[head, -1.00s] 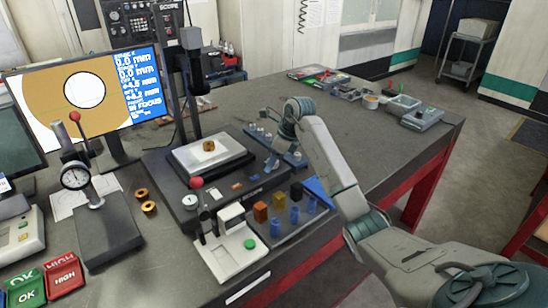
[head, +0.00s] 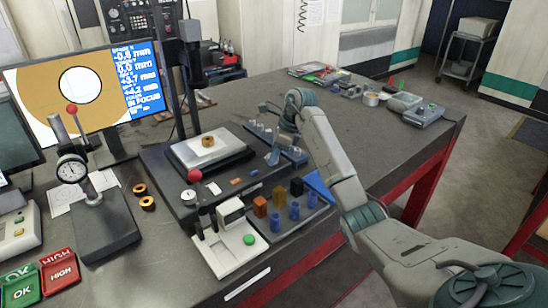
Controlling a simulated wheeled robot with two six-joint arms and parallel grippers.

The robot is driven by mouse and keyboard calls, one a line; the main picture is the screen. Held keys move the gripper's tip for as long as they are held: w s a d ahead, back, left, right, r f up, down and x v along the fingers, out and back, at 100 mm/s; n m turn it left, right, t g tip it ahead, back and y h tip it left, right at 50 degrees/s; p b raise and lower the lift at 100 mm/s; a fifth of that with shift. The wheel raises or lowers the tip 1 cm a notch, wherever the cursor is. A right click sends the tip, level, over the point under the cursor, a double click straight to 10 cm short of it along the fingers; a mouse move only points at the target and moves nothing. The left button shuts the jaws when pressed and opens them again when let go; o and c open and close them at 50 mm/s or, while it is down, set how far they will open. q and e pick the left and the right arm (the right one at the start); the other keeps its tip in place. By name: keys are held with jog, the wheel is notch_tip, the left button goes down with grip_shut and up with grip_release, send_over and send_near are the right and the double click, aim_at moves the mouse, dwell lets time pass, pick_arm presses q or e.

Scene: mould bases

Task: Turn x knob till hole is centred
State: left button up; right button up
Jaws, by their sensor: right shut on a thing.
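The measuring stage (head: 185,150) stands mid-table with a pale top plate. A small brown ring part (head: 208,141) with a hole sits on it. The monitor (head: 70,98) shows the part enlarged in orange, with a round white hole (head: 81,87) up and left of the lower right of the picture. Its blue readout (head: 143,80) seems to read -0.8, 0.0, +3.7, +4.2 mm, with a focus line below. My left gripper is out of view.
A dial gauge stand (head: 72,170) and two brown rings (head: 146,202) lie left of the stage. A white device with a green button (head: 249,239) and coloured blocks (head: 278,196) stand in front.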

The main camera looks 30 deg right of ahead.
jog(key=shift+w+n+b, duration=0.1)
jog(key=shift+n+b, duration=0.3)
jog(key=shift+n, duration=0.5)
jog(key=shift+n+g+y, duration=0.3)
jog(key=shift+n+g, duration=0.1)
jog(key=shift+n, duration=0.1)
jog(key=shift+r+n+p, duration=0.15)
jog(key=shift+n+p, duration=0.15)
jog(key=shift+n, duration=0.1)
jog(key=shift+r+n+g+p, duration=0.1)
jog(key=shift+n+g+p, duration=0.3)
jog(key=shift+n, duration=0.1)
jog(key=n+g+p, duration=0.1)
jog(key=n+p, duration=0.2)
jog(key=p, duration=0.1)
jog(key=shift+w+r, duration=0.1)
jog(key=shift+f+n+g+p, duration=0.25)
jog(key=shift+n+g+p, duration=0.45)
jog(key=shift+n+p, duration=0.9)
jog(key=o, duration=1)
